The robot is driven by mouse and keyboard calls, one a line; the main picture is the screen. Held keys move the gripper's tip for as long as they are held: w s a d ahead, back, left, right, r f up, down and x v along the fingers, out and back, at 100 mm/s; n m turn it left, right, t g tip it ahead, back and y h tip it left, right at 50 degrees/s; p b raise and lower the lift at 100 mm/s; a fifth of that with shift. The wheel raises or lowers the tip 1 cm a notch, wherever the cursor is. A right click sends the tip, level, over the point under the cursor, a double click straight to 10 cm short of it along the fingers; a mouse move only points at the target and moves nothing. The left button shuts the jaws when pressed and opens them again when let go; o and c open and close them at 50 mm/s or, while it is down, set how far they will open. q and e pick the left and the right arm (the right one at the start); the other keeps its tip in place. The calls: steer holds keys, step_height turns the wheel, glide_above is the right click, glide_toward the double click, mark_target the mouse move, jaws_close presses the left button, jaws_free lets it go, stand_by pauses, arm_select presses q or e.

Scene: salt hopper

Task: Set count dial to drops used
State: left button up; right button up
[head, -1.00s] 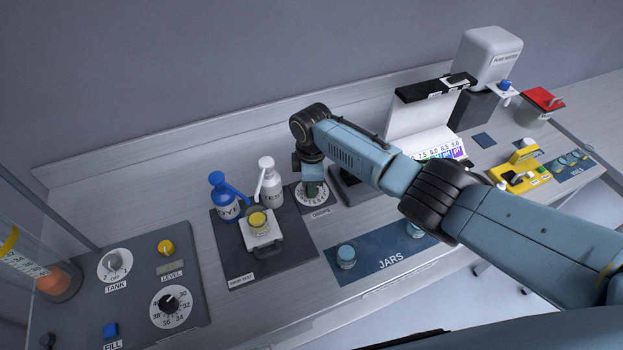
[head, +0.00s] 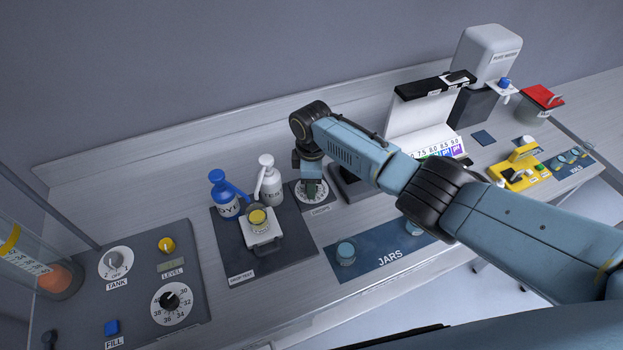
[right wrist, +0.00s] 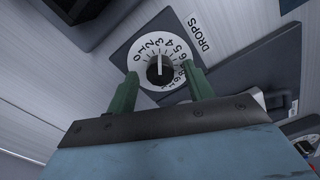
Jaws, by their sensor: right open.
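The count dial (right wrist: 160,70) is a white numbered disc with a dark knob, on a dark plate labelled DROPS in the right wrist view. The knob's white pointer line points up the picture, near the 3 and 4. My right gripper (right wrist: 160,88) is open, its two green fingers on either side of the knob; I cannot tell whether they touch it. In the head view the dial (head: 316,197) is partly hidden by my right gripper (head: 310,188), which points down over it. My left gripper is not in view.
The JARS mat (head: 378,268) lies in front. A comparator stand (head: 425,110) is to the right.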

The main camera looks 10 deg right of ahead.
step_height(320, 180, up, 13)
steer(key=shift+r+p, duration=0.2)
steer(key=shift+p, duration=0.25)
stand_by(0.6)
